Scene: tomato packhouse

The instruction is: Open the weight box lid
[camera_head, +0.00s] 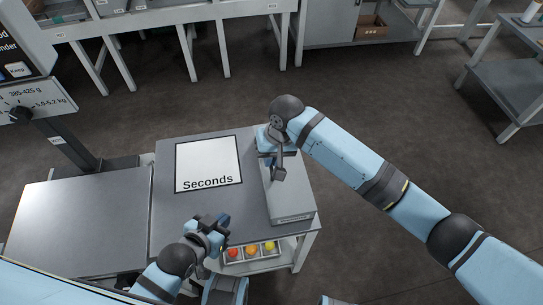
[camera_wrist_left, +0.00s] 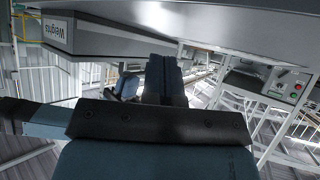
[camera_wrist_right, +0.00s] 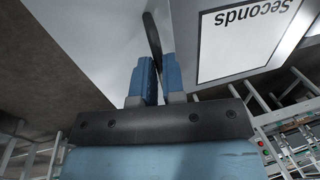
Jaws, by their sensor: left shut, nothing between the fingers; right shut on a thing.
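The grey weight box (camera_head: 289,200) stands along the right edge of the table, and its lid looks closed. Its "Weights" label shows in the left wrist view (camera_wrist_left: 58,33). My right gripper (camera_head: 277,160) is over the far part of the box. In the right wrist view, my right gripper (camera_wrist_right: 156,62) is shut on a dark, thin lid handle (camera_wrist_right: 152,35). My left gripper (camera_head: 222,222) is low at the table's front edge, left of the box and apart from it. In the left wrist view, its fingers (camera_wrist_left: 163,62) are together and empty.
A white "Seconds" sheet (camera_head: 208,165) lies on the table left of the box. A small tray (camera_head: 226,261) with red, orange and yellow pieces sits below the front edge.

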